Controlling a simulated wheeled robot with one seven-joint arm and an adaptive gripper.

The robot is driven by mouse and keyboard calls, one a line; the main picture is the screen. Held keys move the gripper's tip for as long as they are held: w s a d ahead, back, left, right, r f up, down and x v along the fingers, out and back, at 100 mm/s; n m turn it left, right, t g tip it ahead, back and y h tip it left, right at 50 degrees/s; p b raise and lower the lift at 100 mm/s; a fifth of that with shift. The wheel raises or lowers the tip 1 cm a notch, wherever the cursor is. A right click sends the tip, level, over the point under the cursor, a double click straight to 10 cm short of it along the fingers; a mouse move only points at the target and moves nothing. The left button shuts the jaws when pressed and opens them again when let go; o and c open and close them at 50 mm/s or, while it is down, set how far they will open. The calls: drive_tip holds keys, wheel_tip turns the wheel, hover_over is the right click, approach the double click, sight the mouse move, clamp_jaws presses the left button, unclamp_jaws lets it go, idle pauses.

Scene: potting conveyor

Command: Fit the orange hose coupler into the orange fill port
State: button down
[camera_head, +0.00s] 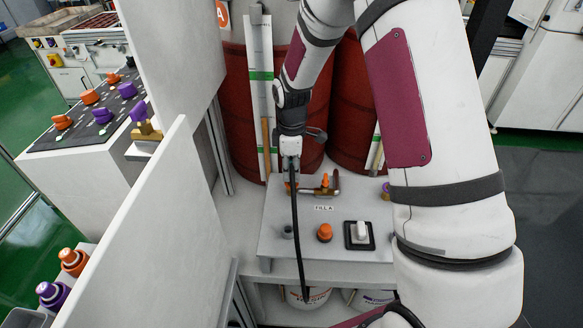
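My gripper (290,150) points down above the back of the light grey bench panel (275,248). It is small and seen from behind, so its fingers and anything between them cannot be made out. A dark hose or cable (299,235) runs down from it, over the panel front. An orange knob-like fitting (325,232) stands on the panel below the FILL A label (323,208). Behind the label is a brass pipe fitting (327,191) with a small orange part on top. I cannot tell which orange part is the port or the coupler.
A black-framed white switch (360,236) and a grey stub (288,232) stand on the panel. Red drums (345,110) stand behind. A white partition (145,240) rises at the left, beyond it orange (73,261) and purple (52,294) fittings. My arm covers the right.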

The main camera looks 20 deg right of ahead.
sight(291, 171)
drive_tip(key=shift+f, duration=0.5)
drive_tip(key=c, duration=1.4)
unclamp_jaws()
wheel_tip(291, 171, up, 12)
